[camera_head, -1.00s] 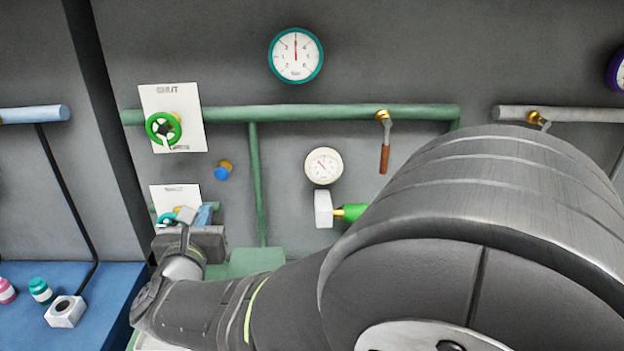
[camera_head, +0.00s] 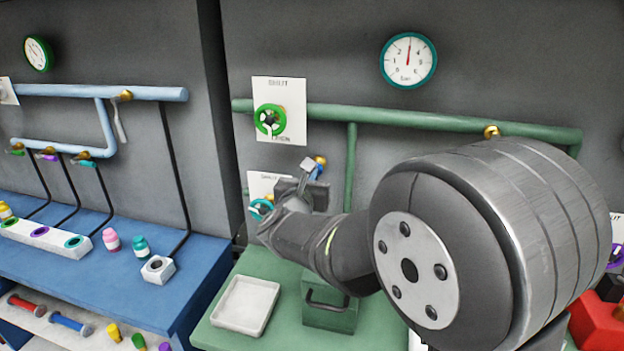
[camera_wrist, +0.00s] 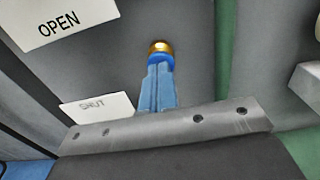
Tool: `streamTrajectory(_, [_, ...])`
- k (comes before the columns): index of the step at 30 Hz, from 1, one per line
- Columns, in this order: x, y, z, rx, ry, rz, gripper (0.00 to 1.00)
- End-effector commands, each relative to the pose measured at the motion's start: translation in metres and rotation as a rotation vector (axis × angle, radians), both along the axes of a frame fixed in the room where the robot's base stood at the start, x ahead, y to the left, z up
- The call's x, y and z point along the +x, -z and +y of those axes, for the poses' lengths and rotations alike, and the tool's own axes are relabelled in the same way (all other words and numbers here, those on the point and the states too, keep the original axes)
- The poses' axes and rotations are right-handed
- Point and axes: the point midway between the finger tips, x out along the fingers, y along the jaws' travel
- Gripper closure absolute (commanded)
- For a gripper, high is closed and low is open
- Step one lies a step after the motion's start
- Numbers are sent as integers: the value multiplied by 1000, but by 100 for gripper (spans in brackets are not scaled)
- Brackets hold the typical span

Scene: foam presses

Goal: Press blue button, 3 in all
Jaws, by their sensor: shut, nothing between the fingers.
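The blue button (camera_wrist: 160,58) with its brass collar (camera_wrist: 160,45) sits on the grey wall, straight beyond my fingertips in the wrist view. My gripper (camera_wrist: 158,70) has blue fingers, shut together with nothing between them. The fingertips overlap the button's lower edge in the wrist view; I cannot tell whether they touch it or how far it is pushed in. In the head view my gripper (camera_head: 316,171) is just below the brass collar (camera_head: 320,160), and the button is mostly hidden by the fingers.
A green handwheel (camera_head: 269,120) on a white card is up and left of the button, and a teal handwheel (camera_head: 261,208) is below left. A green pipe (camera_head: 350,112) runs above. A white tray (camera_head: 246,305) and green box (camera_head: 329,313) are on the green bench below.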

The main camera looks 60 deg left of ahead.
Motion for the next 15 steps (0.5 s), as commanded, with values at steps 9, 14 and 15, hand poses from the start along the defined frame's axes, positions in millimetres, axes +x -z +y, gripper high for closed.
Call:
streamTrajectory(9, [9,0,9,1,2,-1,100])
streamTrajectory(14, [19,-1,18,1,1,-1,100])
streamTrajectory(15, [19,-1,18,2,1,-2,100])
